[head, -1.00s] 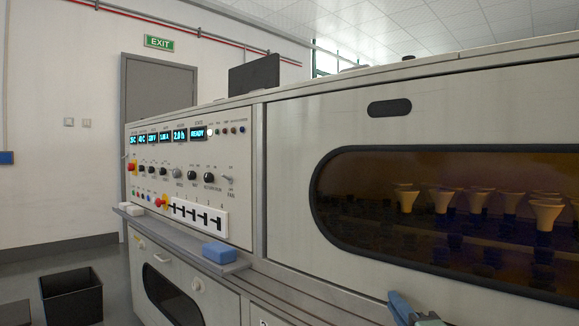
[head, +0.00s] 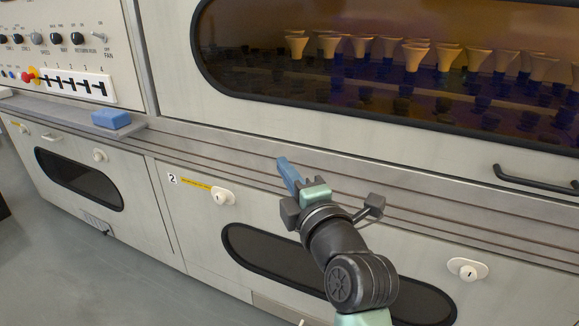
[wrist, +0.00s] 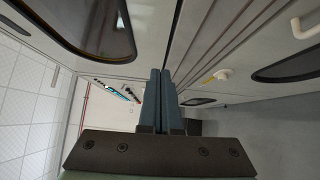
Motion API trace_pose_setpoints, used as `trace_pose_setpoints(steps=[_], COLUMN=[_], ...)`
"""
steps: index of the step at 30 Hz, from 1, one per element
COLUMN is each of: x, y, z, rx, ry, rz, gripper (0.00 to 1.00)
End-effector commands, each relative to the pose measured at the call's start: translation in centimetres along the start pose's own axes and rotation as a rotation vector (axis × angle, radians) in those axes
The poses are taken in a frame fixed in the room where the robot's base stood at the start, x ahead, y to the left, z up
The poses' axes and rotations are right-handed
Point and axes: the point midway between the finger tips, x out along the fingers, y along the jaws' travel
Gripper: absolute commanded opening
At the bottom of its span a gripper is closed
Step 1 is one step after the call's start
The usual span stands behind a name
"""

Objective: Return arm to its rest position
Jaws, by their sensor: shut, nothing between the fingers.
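My gripper (head: 289,172) is in the middle of the head view, in front of the ledge of the burn-in cabinet (head: 300,118). Its blue fingers are together with nothing between them. My dark arm runs from it down to the lower right. In the wrist view my gripper (wrist: 160,75) points along the cabinet front, fingers side by side and shut. No contact with the cabinet shows, though in the head view the fingertips overlap the ledge.
A tinted window (head: 390,70) shows several bulbs inside. A blue block (head: 111,119) lies on the ledge at left, below the control panel (head: 60,50). Lower doors carry white knobs (head: 467,269), and a dark handle (head: 535,180) sticks out at right. The floor (head: 60,255) at lower left is clear.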

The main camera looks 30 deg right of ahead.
Motion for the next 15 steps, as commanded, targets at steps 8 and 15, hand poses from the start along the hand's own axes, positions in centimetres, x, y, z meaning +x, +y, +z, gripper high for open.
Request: trace_pose_setpoints(steps=[8,15], x=[-1.5,-1.4], y=[0.1,3.8], z=[0.0,-2.0], rx=[0.000,0.083], ry=[0.000,0.015], rz=[0.000,0.047], gripper=[0.00,0.00])
